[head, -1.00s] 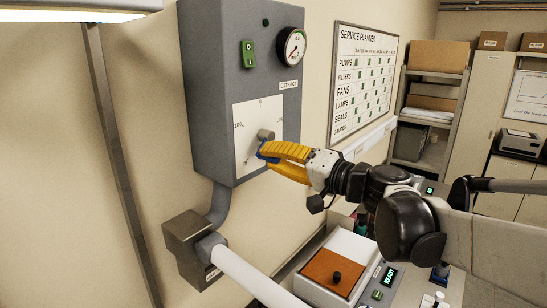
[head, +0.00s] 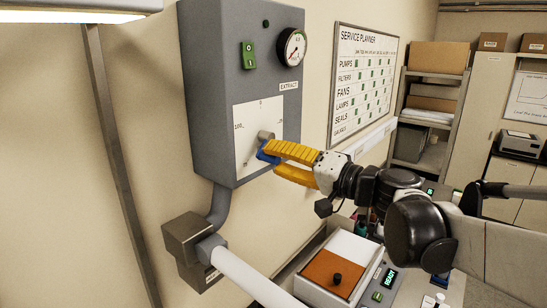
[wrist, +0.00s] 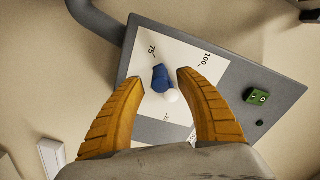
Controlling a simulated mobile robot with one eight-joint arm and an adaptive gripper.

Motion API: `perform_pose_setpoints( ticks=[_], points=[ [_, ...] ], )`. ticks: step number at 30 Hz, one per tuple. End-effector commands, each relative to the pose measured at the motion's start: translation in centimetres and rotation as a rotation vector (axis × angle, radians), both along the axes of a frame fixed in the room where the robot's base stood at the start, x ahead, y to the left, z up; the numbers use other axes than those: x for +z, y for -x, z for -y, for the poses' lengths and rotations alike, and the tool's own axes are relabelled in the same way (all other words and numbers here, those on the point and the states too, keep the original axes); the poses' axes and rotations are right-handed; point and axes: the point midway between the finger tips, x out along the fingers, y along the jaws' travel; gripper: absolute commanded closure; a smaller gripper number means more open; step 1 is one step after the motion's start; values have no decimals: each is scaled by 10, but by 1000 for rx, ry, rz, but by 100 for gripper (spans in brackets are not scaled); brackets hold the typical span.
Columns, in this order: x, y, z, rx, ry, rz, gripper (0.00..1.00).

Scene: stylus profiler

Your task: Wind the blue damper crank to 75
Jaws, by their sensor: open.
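The blue damper crank (head: 266,155) sits on a white dial plate (head: 245,125) on the front of a grey wall box. Its pale round hub (head: 264,135) shows above it. In the wrist view the blue crank (wrist: 160,77) points from the hub (wrist: 172,96) roughly toward the 75 mark (wrist: 152,50); exact alignment is hard to tell. My yellow gripper (head: 272,160) is open at the crank. In the wrist view its fingertips (wrist: 160,78) stand on either side of the blue part, with gaps visible. The upper finger partly hides the crank in the head view.
The box (head: 220,70) carries a green switch (head: 249,55) and a round gauge (head: 292,47). A pipe and junction box (head: 195,238) lie below it. A bench instrument with an orange panel (head: 332,272) stands below my arm. A planner board (head: 362,85) hangs right.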

Motion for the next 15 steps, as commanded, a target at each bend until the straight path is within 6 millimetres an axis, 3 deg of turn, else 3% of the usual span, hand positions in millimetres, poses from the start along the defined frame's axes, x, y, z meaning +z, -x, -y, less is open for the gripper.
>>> perform_pose_setpoints(
  ticks=[9, 15],
  points=[
    [0, 43, 57, -7, 0, 0, 57],
    [0, 60, 78, -3, -1, 0, 57]
  ],
)
